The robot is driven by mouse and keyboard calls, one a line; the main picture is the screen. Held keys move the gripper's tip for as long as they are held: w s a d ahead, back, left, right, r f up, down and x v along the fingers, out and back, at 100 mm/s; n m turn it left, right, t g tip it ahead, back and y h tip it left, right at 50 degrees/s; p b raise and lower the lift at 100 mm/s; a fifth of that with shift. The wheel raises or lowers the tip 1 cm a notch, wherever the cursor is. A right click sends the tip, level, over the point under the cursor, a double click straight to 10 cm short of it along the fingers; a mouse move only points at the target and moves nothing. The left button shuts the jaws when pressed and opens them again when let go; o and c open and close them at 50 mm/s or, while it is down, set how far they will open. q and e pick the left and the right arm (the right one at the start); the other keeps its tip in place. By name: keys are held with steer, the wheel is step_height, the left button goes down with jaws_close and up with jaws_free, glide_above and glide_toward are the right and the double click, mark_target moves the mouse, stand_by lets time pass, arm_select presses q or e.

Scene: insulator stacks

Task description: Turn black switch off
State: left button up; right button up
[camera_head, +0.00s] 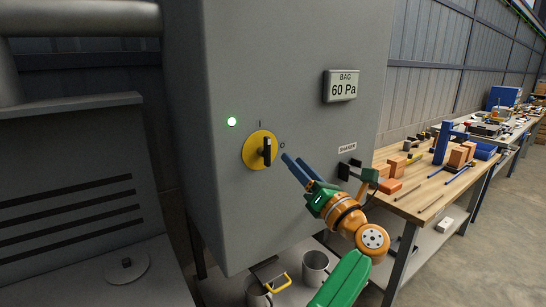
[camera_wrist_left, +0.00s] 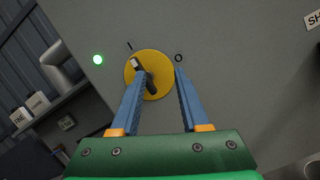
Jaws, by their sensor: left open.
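The black switch (camera_head: 267,151) is a handle on a round yellow plate (camera_head: 251,148) on the grey cabinet front. The handle stands upright, in line with the I mark above it; the O mark is at the plate's right. In the left wrist view the black switch (camera_wrist_left: 138,68) points toward the I mark, over the yellow plate (camera_wrist_left: 162,68). My left gripper (camera_head: 291,158) is open and empty, just right of the switch in the head view. In the wrist view its blue fingers (camera_wrist_left: 159,74) frame the plate; contact with the handle cannot be told. My right gripper is out of view.
A green lamp (camera_head: 232,121) glows at the plate's upper left. A display (camera_head: 341,86) reads BAG 60 Pa. A black fitting (camera_head: 351,170) sticks out under the SHAKER label. A cluttered workbench (camera_head: 418,204) stands at right.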

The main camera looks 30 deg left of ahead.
mark_target(269, 142)
arm_select(q)
steer(key=s+r+n+g+h, duration=0.2)
steer(key=s+r+n+g, duration=0.15)
steer(key=r+n, duration=0.2)
steer(key=shift+n+t, duration=0.35)
steer(key=shift+n, duration=0.1)
steer(key=p+x, duration=0.1)
steer(key=x, duration=0.2)
steer(key=f+p+x, duration=0.1)
steer(key=p+x, duration=0.1)
steer(key=x, duration=0.1)
steer(key=shift+w+a+f, duration=0.2)
steer(key=shift+w+a, duration=0.05)
steer(key=shift+a, duration=0.3)
steer(key=shift+d, duration=0.15)
steer(key=shift+c, duration=1)
jaws_close()
